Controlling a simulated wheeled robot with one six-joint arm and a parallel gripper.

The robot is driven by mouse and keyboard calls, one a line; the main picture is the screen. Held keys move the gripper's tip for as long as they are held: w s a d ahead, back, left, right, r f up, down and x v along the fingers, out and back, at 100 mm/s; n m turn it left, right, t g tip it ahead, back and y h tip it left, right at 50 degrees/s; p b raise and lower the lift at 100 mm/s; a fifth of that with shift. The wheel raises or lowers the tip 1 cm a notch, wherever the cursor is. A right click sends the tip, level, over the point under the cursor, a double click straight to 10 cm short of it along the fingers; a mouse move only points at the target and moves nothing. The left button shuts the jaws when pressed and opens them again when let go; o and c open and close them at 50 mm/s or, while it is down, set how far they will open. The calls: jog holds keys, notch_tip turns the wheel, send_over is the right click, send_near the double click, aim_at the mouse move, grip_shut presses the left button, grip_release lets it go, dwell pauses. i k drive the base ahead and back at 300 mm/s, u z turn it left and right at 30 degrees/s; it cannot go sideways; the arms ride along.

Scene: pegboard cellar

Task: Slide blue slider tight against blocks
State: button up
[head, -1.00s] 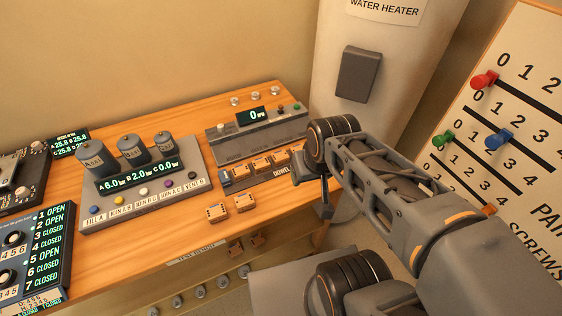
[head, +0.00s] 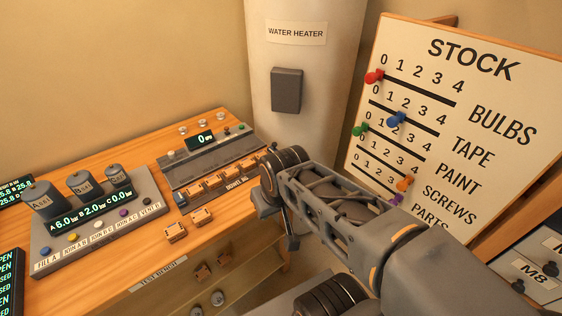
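In the head view a row of several orange blocks (head: 213,182) sits on a rail labelled like a dowel jig on the wooden bench. A small dark blue-grey piece, which looks like the blue slider (head: 180,199), is at the left end of this row. It is too small to tell whether it touches the first block. My gripper (head: 291,240) hangs down at the right, beyond the right end of the rail and away from the slider. Its fingers are small and dark, so I cannot tell whether they are open. I see nothing held.
Two loose orange blocks (head: 188,224) lie on the bench in front of the rail. A console with three grey cylinders (head: 82,187) stands left. A grey panel with a display (head: 207,157) stands behind the rail. A stock board (head: 455,100) with coloured pegs is at right.

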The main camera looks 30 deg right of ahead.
aim_at(272, 149)
jog(key=k, duration=0.85)
jog(key=z, duration=0.85)
jog(key=i, duration=0.8)
jog(key=u, duration=1)
jog(key=i, duration=0.55)
jog(key=u, duration=0.35)
